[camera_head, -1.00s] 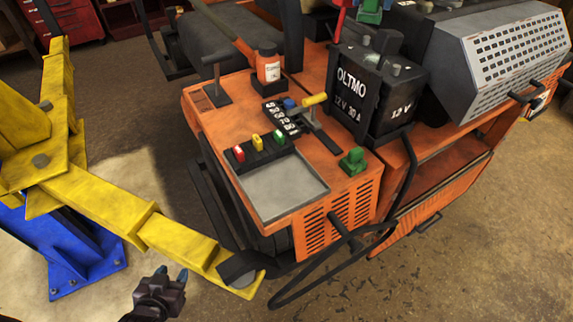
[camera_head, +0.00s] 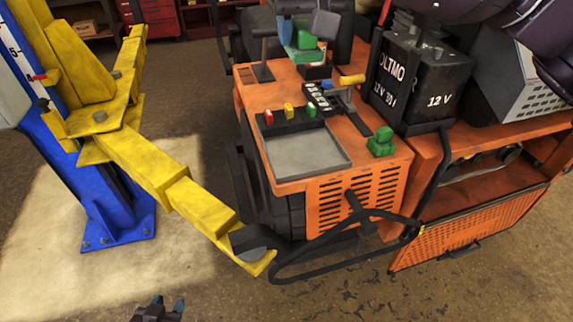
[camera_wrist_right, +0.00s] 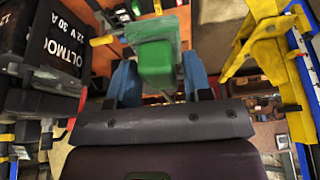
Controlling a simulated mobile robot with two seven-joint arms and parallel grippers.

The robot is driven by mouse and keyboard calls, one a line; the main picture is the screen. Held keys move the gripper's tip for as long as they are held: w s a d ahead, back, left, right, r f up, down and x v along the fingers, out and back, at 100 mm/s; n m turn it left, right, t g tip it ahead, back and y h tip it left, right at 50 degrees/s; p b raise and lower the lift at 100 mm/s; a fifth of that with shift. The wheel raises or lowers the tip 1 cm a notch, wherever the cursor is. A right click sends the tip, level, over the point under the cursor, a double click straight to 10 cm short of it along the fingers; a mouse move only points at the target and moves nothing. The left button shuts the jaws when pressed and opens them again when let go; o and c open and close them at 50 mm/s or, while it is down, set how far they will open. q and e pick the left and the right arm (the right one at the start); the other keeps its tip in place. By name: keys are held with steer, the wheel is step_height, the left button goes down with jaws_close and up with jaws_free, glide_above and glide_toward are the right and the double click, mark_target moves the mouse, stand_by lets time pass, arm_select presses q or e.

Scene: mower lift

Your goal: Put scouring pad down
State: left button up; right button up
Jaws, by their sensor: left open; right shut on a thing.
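The green scouring pad (camera_head: 307,38) is in my right gripper (camera_head: 303,36), above the far part of the orange machine's control panel (camera_head: 285,95). In the right wrist view the green pad (camera_wrist_right: 155,62) sits between the two blue fingertips (camera_wrist_right: 160,80). A flat grey-green layer shows behind the brighter green block. The pad's underside is hidden, so I cannot tell whether it touches anything below. My left gripper (camera_head: 160,308) is open and empty at the bottom edge of the head view, away from the panel.
A shallow grey tray (camera_head: 305,153) in the panel is empty. Red, yellow and green switches (camera_head: 289,111) line its far side. A green knob (camera_head: 381,142) and a black battery (camera_head: 420,85) stand to the right. A yellow lift arm (camera_head: 165,180) is at left.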

steer(key=shift+s+a+f+n, duration=0.3)
steer(key=shift+s+a+f, duration=0.1)
steer(key=shift+s, duration=0.25)
steer(key=shift+s+f, duration=0.1)
steer(key=shift+f, duration=0.2)
step_height(320, 180, down, 19)
steer(key=shift+f, duration=0.1)
steer(key=shift+f, duration=0.15)
steer(key=o, duration=0.8)
steer(key=shift+o, duration=0.2)
steer(key=shift+r, duration=0.55)
steer(key=v, duration=1.1)
